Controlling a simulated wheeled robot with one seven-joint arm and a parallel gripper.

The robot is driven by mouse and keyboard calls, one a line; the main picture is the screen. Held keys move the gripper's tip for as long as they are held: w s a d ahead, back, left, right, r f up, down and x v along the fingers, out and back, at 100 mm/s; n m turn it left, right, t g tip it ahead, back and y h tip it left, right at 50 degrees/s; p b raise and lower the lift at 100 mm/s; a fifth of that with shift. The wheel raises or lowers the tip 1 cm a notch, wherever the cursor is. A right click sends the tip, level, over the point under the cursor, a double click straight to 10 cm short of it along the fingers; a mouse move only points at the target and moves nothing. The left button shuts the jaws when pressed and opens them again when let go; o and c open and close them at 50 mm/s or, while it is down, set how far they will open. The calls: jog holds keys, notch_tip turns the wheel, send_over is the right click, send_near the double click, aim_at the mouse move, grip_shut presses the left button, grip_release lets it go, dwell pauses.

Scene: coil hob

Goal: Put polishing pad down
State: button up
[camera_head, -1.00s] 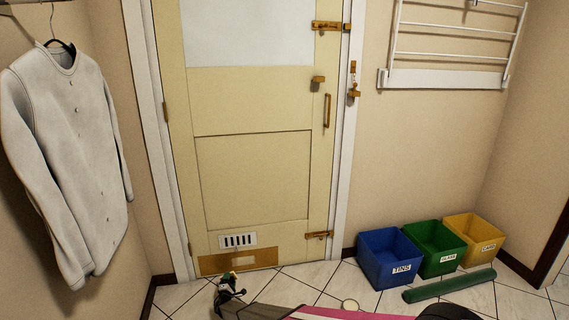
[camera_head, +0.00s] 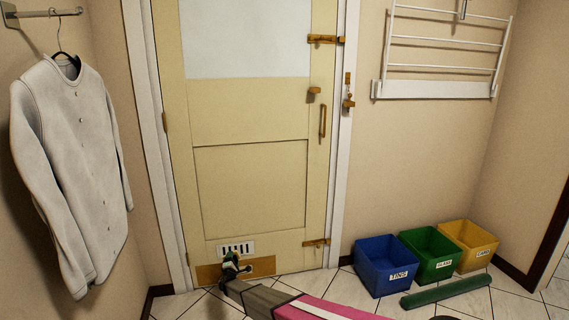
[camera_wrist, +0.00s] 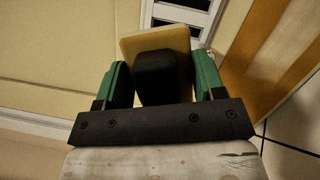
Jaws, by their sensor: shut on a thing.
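My gripper (camera_head: 231,262) shows at the bottom of the head view, in front of the lower part of the cream door. In the wrist view my gripper (camera_wrist: 163,84) has its two green-sided fingers on either side of the polishing pad. The polishing pad has a black block-like handle (camera_wrist: 162,78) between the fingers and a yellowish square pad (camera_wrist: 178,43) beyond it. The gripper is shut on the black handle. The pad is held up near the door; I cannot tell whether it touches anything. In the head view the pad is too small to make out clearly.
The closed door (camera_head: 250,185) has a white vent (camera_head: 235,249) and a brown plate low down. Blue (camera_head: 384,267), green (camera_head: 431,255) and yellow (camera_head: 467,247) bins stand on the tiled floor at right, with a green roll (camera_head: 446,292) before them. A white jacket (camera_head: 75,165) hangs at left.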

jog(key=w+d+r, duration=0.2)
jog(key=d+r, duration=0.5)
jog(key=r, duration=0.7)
jog(key=w+d+r+y, duration=0.1)
jog(key=d+r, duration=0.7)
jog(key=r, duration=0.6)
jog(key=w+d+r, duration=0.2)
jog(key=d+r, duration=0.5)
jog(key=r, duration=0.7)
jog(key=s+d+r, duration=0.6)
jog(key=d+r, duration=0.2)
jog(key=r, duration=0.2)
jog(key=s+d+r+h, duration=0.1)
jog(key=s+d+r, duration=0.5)
jog(key=d+r, duration=0.3)
jog(key=s+d+r, duration=0.5)
jog(key=d+r, duration=0.4)
jog(key=r, duration=0.3)
jog(key=shift+s, duration=0.4)
jog(key=shift+a, duration=0.1)
